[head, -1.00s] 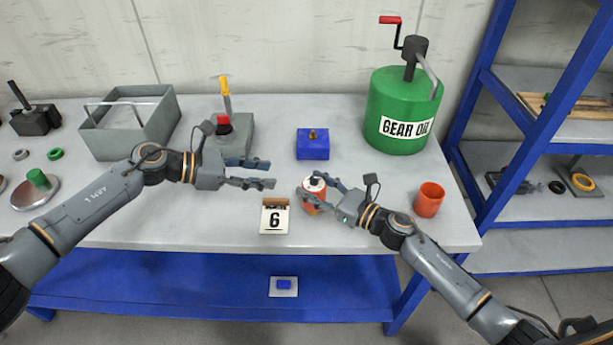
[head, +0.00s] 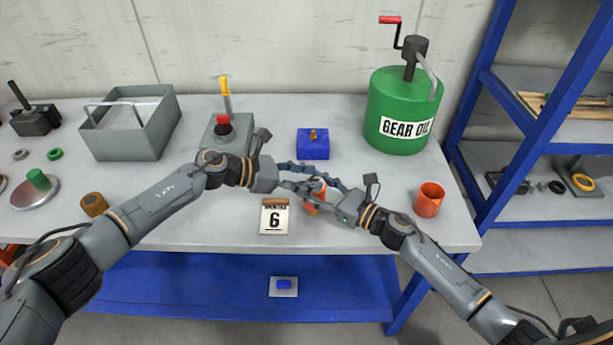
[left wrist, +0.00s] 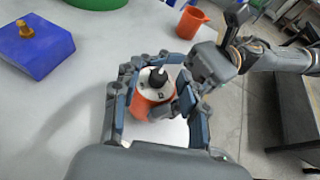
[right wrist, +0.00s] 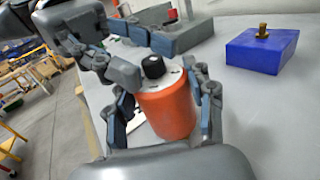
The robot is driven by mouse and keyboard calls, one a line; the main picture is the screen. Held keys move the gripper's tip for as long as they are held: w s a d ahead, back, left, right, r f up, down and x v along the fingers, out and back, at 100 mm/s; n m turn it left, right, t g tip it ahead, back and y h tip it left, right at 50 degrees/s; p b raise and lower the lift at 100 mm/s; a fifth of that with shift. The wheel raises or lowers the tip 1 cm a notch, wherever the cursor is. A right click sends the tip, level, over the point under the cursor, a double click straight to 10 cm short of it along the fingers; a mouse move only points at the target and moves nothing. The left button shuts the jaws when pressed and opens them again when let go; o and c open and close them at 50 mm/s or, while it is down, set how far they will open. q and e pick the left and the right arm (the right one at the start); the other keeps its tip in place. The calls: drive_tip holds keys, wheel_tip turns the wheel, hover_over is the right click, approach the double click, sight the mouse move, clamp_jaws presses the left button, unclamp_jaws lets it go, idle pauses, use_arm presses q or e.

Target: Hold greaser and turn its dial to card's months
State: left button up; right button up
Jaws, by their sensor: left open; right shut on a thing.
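The greaser is an orange cylinder (right wrist: 168,108) with a white top and a black dial knob (right wrist: 153,67). It stands upright on the bench, and my right gripper (head: 327,197) is shut around its body. My left gripper (head: 303,176) is open, with its fingers close around the greaser's top. In the left wrist view the greaser (left wrist: 150,98) sits between the left fingers, its knob (left wrist: 158,76) standing clear of them. The card (head: 274,216) reads 6 and stands just left of the greaser. The dial's marks are too small to read.
A blue block with a brass fitting (head: 313,146) lies behind the greaser. An orange cup (head: 429,200) stands to the right, and a green gear oil drum (head: 400,112) at the back right.

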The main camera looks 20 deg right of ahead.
use_arm(q)
clamp_jaws()
